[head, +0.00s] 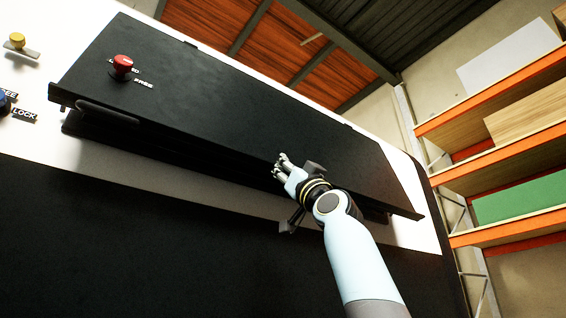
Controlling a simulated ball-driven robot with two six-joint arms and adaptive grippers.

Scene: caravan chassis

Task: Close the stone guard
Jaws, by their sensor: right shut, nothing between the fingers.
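The stone guard (215,115) is a long black panel, hinged along its top edge on the white caravan front. Its lower edge stands out from the wall, with a dark gap and shadow beneath it. A red knob (123,64) with the word FREE beside it sits on its upper left part. A black handle (107,112) is at its lower left edge. My right gripper (279,168) is shut and empty, in front of the panel's lower edge right of its middle. I cannot tell whether it touches the panel. My left gripper is not in view.
A yellow knob (17,40) and a blue knob (4,101) marked LOCK are on the white wall at left. Orange shelving (500,92) with boards and a green box (520,200) stands at right. A dark lower panel (120,240) fills the bottom left.

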